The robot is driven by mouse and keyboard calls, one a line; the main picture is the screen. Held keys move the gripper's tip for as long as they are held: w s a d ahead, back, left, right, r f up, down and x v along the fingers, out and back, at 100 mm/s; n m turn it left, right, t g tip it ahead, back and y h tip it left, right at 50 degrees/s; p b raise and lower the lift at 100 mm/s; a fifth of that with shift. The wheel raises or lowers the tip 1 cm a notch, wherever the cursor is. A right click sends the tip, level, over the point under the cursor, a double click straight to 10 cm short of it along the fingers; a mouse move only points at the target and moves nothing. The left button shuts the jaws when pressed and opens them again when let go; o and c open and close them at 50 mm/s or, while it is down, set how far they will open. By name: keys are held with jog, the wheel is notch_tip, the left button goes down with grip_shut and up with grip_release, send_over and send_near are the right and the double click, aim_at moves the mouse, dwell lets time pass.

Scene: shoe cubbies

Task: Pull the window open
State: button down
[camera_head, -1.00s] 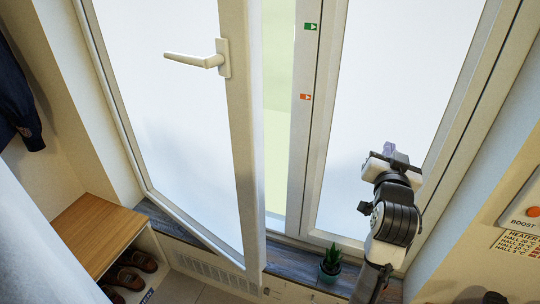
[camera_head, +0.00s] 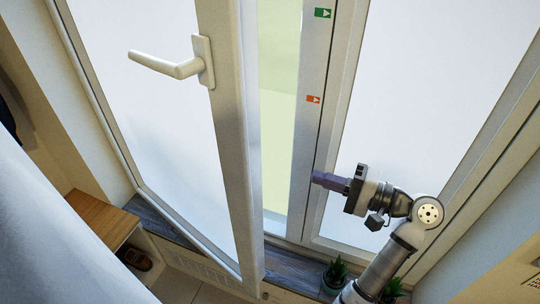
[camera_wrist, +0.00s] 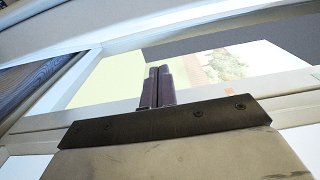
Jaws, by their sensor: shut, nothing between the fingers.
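The window sash (camera_head: 232,150) on the left stands ajar, swung inward, with an open gap between its free edge and the middle post (camera_head: 306,130). Its white handle (camera_head: 178,66) points left, level. My gripper (camera_head: 316,178) is to the right of the gap, in front of the middle post, with its fingers pointing left toward the gap. The fingers are closed together and empty. In the wrist view my gripper (camera_wrist: 158,70) points at the opening, with greenery outside beyond it. The gripper is apart from the handle.
The right pane (camera_head: 420,90) is shut behind my arm. A potted plant (camera_head: 335,275) stands on the dark sill (camera_head: 290,268), close to my arm, with another beside it. A wooden-topped shoe bench (camera_head: 100,220) is at lower left. A pale curtain or cloth (camera_head: 50,240) fills the left corner.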

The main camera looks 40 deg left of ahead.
jog(key=s+a+p, duration=0.3)
jog(key=s+a, duration=0.2)
jog(key=a, duration=0.5)
jog(key=shift+s+a+p, duration=0.2)
jog(key=shift+s+p, duration=0.05)
jog(key=shift+p, duration=0.05)
